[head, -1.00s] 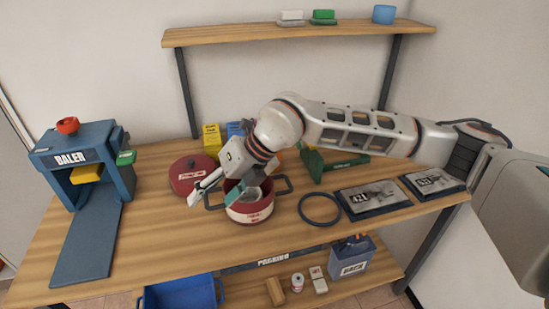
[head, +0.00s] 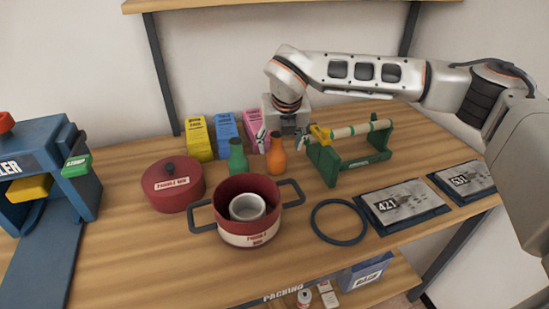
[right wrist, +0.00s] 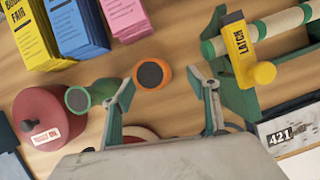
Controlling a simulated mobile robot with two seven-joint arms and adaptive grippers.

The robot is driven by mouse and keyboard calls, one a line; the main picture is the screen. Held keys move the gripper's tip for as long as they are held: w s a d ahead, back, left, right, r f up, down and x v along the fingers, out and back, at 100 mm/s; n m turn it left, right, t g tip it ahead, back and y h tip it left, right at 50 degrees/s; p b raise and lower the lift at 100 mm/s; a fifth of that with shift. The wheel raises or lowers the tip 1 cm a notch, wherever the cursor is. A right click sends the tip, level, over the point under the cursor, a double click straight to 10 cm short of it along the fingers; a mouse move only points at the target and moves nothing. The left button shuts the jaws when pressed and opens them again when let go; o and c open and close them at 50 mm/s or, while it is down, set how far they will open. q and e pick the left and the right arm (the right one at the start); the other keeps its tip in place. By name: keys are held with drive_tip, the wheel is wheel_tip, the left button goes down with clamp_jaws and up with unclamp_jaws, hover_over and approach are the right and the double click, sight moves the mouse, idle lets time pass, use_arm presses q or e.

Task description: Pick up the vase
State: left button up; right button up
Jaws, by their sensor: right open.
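Two small vase-like bottles stand upright on the wooden table: an orange one (head: 277,158) and a green one (head: 238,160) to its left. My right gripper (head: 281,138) is open and empty, pointing down just above and around the orange vase. In the right wrist view, the orange vase (right wrist: 152,75) lies between the lines of my two open fingers (right wrist: 162,85), nearer the left finger. The green vase (right wrist: 78,98) is outside the left finger there. I cannot tell whether a finger touches the orange vase. My left gripper is not in view.
A red pot (head: 232,229) holding a metal cup (head: 247,207) stands in front. Its red lid (head: 172,186) is to the left. Yellow, blue and pink boxes (head: 227,135) stand behind. A green stand with a roller (head: 350,160) is close on the right.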

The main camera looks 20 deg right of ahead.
sight(276, 158)
drive_tip(key=x, duration=0.4)
drive_tip(key=a+x, duration=0.1)
drive_tip(key=x, duration=0.2)
drive_tip(key=shift+s+f, duration=0.2)
drive_tip(key=shift+s, duration=0.15)
drive_tip(key=shift+r, duration=0.1)
drive_tip(key=c, duration=1.3)
